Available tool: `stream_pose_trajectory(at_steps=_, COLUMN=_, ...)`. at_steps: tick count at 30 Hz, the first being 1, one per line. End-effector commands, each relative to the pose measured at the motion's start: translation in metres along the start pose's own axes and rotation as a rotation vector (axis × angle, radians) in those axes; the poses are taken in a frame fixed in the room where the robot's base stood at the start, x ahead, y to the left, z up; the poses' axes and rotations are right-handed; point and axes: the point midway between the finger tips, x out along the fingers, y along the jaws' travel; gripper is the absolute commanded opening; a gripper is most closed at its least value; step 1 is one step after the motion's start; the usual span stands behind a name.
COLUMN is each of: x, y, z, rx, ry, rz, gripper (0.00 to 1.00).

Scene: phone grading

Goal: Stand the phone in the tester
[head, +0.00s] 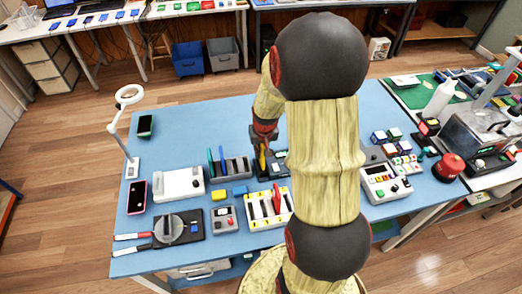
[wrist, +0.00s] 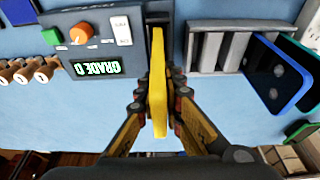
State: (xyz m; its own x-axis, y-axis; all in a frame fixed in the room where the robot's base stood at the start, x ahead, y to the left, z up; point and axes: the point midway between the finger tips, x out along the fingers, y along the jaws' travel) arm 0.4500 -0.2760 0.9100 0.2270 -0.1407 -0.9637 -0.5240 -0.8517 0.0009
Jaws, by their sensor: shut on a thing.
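The yellow phone (wrist: 157,85) is on edge between the two fingers of my gripper (wrist: 158,105), which is shut on it. In the head view the phone (head: 262,158) stands upright below my gripper (head: 263,140), at the left part of the dark tester (head: 279,170). In the wrist view the tester (wrist: 95,45) shows a lit green GRADE display, an orange knob and a green button. The phone's far end overlaps the tester's right side. I cannot tell whether its lower edge is seated in the tester.
A grey slotted rack (wrist: 222,45) stands close to the right in the wrist view, with a blue phone (wrist: 275,75) and a green one in it. In the head view a white slotted tray (head: 265,222) lies in front.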

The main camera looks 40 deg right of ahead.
Motion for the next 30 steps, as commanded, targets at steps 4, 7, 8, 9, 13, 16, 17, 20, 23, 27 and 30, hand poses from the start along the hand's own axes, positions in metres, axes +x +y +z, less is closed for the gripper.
stream_pose_trajectory(at_steps=4, x=0.000, y=0.000, z=0.000, rx=0.000, ry=0.001, rz=0.000, gripper=0.00)
stream_pose_trajectory(at_steps=7, x=0.002, y=0.000, z=0.000, rx=0.000, ry=0.001, rz=0.000, gripper=0.00)
stream_pose_trajectory(at_steps=8, x=0.002, y=0.000, z=0.000, rx=0.000, ry=0.001, rz=0.000, gripper=0.00)
stream_pose_trajectory(at_steps=9, x=0.003, y=0.000, z=0.001, rx=0.000, ry=0.001, rz=0.000, gripper=0.00)
stream_pose_trajectory(at_steps=13, x=0.007, y=0.000, z=0.002, rx=0.000, ry=0.001, rz=0.000, gripper=0.00)
stream_pose_trajectory(at_steps=16, x=0.009, y=0.000, z=0.002, rx=0.000, ry=0.001, rz=0.000, gripper=0.00)
stream_pose_trajectory(at_steps=17, x=0.009, y=0.000, z=0.002, rx=0.000, ry=0.001, rz=0.000, gripper=0.00)
stream_pose_trajectory(at_steps=20, x=0.009, y=0.000, z=0.002, rx=0.000, ry=0.001, rz=0.000, gripper=0.00)
stream_pose_trajectory(at_steps=23, x=0.009, y=0.000, z=0.002, rx=0.000, ry=0.001, rz=0.000, gripper=0.00)
stream_pose_trajectory(at_steps=27, x=0.009, y=0.000, z=0.002, rx=0.000, ry=0.001, rz=0.000, gripper=0.00)
stream_pose_trajectory(at_steps=30, x=0.010, y=0.000, z=0.002, rx=0.000, ry=0.001, rz=0.000, gripper=0.00)
